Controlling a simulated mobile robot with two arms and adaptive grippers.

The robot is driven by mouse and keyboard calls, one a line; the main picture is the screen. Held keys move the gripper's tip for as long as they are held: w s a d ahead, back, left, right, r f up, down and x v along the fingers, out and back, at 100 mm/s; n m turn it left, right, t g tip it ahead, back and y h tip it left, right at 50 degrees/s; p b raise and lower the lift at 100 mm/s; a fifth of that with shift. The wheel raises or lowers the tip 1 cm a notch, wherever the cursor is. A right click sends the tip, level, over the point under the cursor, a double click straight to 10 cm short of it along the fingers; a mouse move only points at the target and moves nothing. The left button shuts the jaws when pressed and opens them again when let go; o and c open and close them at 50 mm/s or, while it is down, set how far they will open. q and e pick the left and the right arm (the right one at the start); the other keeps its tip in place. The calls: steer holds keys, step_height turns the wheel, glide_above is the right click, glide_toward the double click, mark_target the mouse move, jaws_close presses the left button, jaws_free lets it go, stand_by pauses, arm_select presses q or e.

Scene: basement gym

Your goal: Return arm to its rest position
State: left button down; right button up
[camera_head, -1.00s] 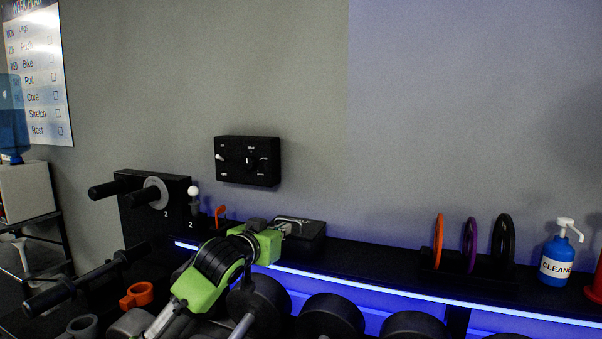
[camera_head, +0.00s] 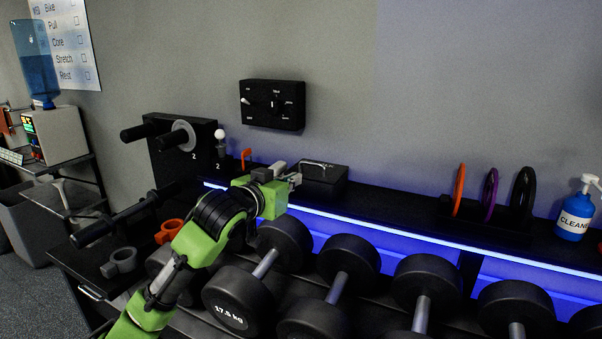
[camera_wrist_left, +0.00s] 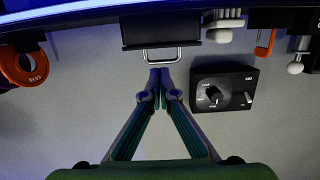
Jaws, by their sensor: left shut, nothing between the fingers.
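My left arm, green and black, reaches in from the lower left in the head view. Its gripper (camera_head: 294,180) is just left of a black box (camera_head: 323,184) with a metal handle on the shelf. In the left wrist view the gripper (camera_wrist_left: 160,76) has its fingertips together, with nothing seen between them. The tips appear close to the metal handle (camera_wrist_left: 151,57) of the black box (camera_wrist_left: 158,30); I cannot tell if they touch it. My right gripper is in neither view.
Dumbbells (camera_head: 348,258) fill the rack below the shelf. A black control panel (camera_head: 272,104) is on the wall. Colored discs (camera_head: 490,194) and a blue cleaner bottle (camera_head: 575,216) stand at right. A peg block (camera_head: 183,158) and orange ring (camera_head: 168,231) are at left.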

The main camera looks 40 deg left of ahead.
arm_select(q)
steer(key=shift+s+d+f, duration=0.15)
steer(key=shift+s, duration=0.3)
steer(key=shift+s+d+f, duration=0.1)
steer(key=shift+s+d, duration=0.05)
steer(key=shift+s, duration=0.3)
